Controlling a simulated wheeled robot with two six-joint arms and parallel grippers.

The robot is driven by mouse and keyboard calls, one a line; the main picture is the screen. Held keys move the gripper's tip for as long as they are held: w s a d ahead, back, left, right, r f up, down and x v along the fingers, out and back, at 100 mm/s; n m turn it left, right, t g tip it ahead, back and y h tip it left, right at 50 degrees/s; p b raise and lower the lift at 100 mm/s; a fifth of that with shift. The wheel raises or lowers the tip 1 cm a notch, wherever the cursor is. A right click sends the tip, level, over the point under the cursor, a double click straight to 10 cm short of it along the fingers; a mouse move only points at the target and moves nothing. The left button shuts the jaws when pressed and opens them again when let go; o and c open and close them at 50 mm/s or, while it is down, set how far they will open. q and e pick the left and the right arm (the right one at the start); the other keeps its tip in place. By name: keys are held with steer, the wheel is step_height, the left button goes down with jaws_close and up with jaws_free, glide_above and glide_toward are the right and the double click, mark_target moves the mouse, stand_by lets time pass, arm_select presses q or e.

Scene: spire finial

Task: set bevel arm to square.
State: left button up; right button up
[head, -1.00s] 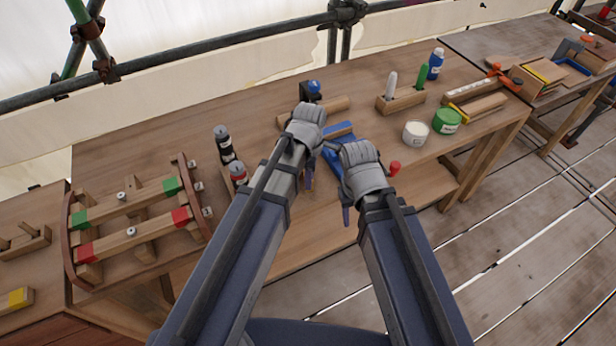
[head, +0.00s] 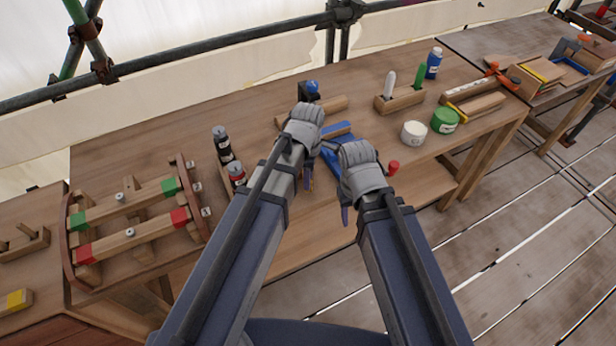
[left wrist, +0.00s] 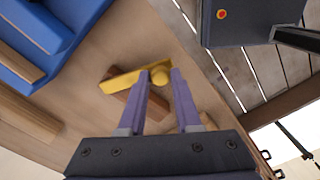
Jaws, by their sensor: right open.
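The bevel shows in the left wrist view, with a flat yellow arm (left wrist: 124,80), a round yellow knob (left wrist: 160,76) and a dark wooden stock (left wrist: 132,100) lying on the bench. The arm is at an angle to the stock. My left gripper (left wrist: 160,73) is open, with its purple fingertips either side of the knob; I cannot tell whether they touch it. In the head view my left gripper (head: 306,178) points down at the bench front, and the bevel is hidden there. My right gripper (head: 345,213) is open and empty near the front edge.
A blue tool with wood (head: 337,129) lies just behind the grippers. Dark bottles (head: 222,145), a white pot (head: 414,134), a green pot (head: 445,121) and a red knob (head: 393,167) stand nearby. A wooden frame with coloured ends (head: 130,233) is at left.

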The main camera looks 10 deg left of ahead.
arm_select(q)
steer(key=o, duration=0.4)
steer(key=shift+r, duration=0.15)
step_height(320, 180, up, 8)
steer(key=p, duration=0.8)
steer(key=shift+f, duration=0.2)
steer(key=shift+c, duration=0.2)
